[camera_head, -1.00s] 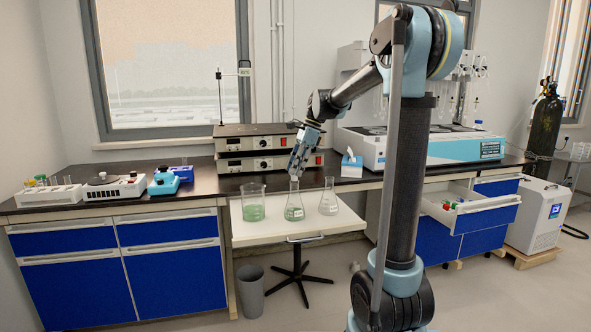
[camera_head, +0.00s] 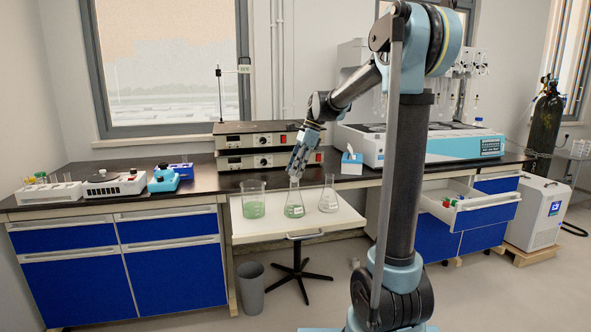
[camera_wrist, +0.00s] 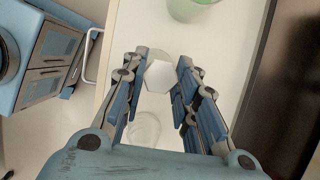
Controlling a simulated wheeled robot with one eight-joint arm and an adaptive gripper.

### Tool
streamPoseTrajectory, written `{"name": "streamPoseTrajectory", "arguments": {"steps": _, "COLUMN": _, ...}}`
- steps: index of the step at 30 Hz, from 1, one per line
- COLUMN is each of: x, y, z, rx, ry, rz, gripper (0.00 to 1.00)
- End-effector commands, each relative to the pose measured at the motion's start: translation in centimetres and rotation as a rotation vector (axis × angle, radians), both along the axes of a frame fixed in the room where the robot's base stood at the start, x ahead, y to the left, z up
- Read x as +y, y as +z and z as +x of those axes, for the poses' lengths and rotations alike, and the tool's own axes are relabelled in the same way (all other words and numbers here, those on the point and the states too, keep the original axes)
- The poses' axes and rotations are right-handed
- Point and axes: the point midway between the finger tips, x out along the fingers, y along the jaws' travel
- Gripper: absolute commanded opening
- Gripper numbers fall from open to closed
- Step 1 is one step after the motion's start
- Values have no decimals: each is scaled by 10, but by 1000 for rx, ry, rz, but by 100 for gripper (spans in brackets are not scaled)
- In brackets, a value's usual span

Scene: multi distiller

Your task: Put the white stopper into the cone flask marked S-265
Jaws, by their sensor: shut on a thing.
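The white stopper (camera_wrist: 160,75) is a pale hexagonal piece between the fingers of my gripper (camera_wrist: 157,82) in the wrist view. In the head view my gripper (camera_head: 295,177) points down right over the mouth of the middle cone flask (camera_head: 294,205), which holds a little green liquid and bears a white label. The label is too small to read. The stopper is hidden by the fingers in the head view, and I cannot tell whether it touches the flask neck. A clear cone flask (camera_head: 329,198) stands just to the right.
A beaker of green liquid (camera_head: 253,200) stands left of the middle flask on the white pull-out board (camera_head: 270,230). Stacked hotplate units (camera_head: 262,140) stand behind on the dark bench. An open drawer (camera_head: 470,208) is at the right. The front part of the board is clear.

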Motion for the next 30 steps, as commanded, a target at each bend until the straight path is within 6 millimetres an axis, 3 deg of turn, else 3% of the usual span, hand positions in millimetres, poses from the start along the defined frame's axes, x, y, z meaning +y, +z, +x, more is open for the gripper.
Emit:
{"name": "streamPoseTrajectory", "arguments": {"steps": 27, "x": 0, "y": -11, "z": 0, "rx": 0, "ry": 0, "rz": 0, "gripper": 19}}
{"name": "streamPoseTrajectory", "arguments": {"steps": 30, "x": 0, "y": -11, "z": 0, "rx": 0, "ry": 0, "rz": 0, "gripper": 46}}
